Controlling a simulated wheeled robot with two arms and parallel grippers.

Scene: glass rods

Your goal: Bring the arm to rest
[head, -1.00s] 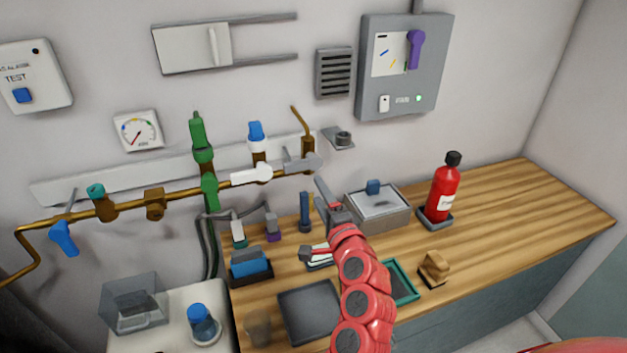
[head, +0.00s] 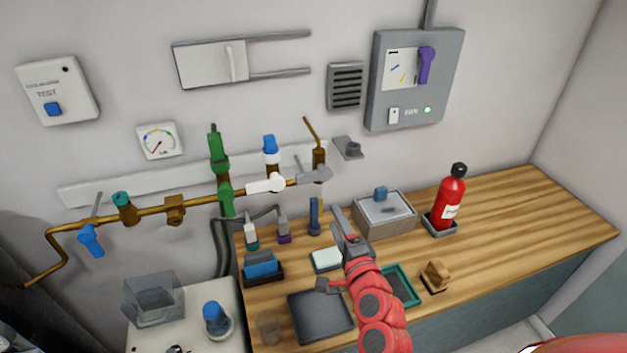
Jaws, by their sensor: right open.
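My right arm (head: 372,308), red and jointed, reaches up from the bottom of the head view over the wooden counter. My right gripper (head: 333,248) has dark grey fingers spread wide apart, with nothing between them. One finger points up beside the grey lidded box; the other is near the white pad (head: 326,260) and the dark mat. The gripper hides part of the counter behind it. I cannot make out my left gripper in this view.
The counter (head: 515,215) carries a grey lidded box (head: 385,216), a red bottle (head: 449,205), a green-rimmed tray (head: 402,285), a brown block (head: 435,277), a dark mat (head: 320,315) and a clear cup (head: 268,328). Brass pipes (head: 150,212) with valves run along the wall. The right counter is clear.

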